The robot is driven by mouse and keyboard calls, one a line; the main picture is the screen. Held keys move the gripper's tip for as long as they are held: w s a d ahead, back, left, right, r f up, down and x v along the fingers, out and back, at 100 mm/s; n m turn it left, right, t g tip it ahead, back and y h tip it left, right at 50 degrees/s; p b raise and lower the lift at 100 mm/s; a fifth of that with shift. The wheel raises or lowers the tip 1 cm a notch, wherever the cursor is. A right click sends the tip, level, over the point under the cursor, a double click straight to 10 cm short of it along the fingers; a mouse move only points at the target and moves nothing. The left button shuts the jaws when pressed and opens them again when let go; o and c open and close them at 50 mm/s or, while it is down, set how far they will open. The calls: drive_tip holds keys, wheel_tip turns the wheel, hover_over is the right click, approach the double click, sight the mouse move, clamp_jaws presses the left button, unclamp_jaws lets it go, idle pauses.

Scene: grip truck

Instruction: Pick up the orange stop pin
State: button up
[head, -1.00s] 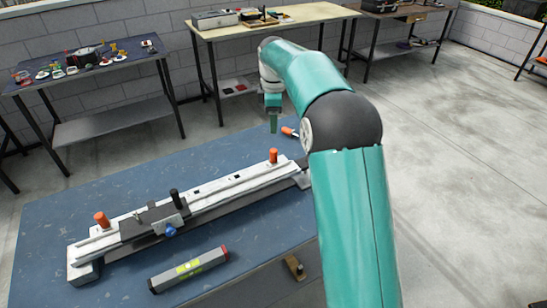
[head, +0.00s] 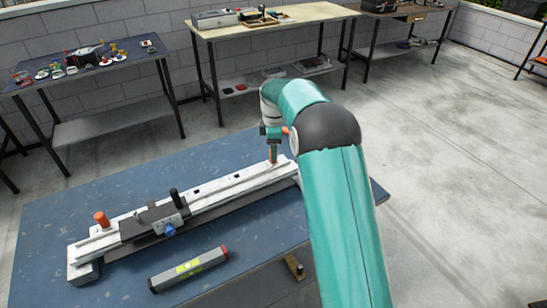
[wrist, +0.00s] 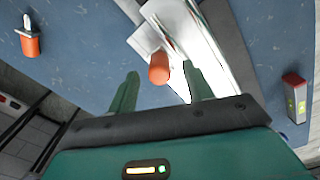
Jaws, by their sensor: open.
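An orange stop pin (head: 273,156) stands upright at the far right end of the white rail (head: 232,186) on the blue table. My gripper (head: 272,148) is open and points down over the pin, with one finger on either side and a visible gap to each in the wrist view. Whether the fingertips reach below the pin's top is hard to tell. Another orange pin (head: 101,219) stands at the rail's left end.
A dark carriage (head: 152,221) with a black knob and blue knob sits on the rail. A grey spirit level (head: 188,270) lies in front. An orange-handled tool (wrist: 30,42) lies on the blue table beyond my gripper. Bare tabletop (head: 130,178) lies behind the rail.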

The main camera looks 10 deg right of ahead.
wheel_tip(320, 180, down, 3)
clamp_jaws()
drive_tip(key=shift+r, duration=0.15)
drive_tip(key=shift+r, duration=0.5)
wheel_tip(320, 180, up, 2)
drive_tip(key=shift+r, duration=0.15)
drive_tip(key=s+r, duration=1)
drive_tip(key=s, duration=0.4)
wheel_tip(320, 180, up, 7)
idle(0.5)
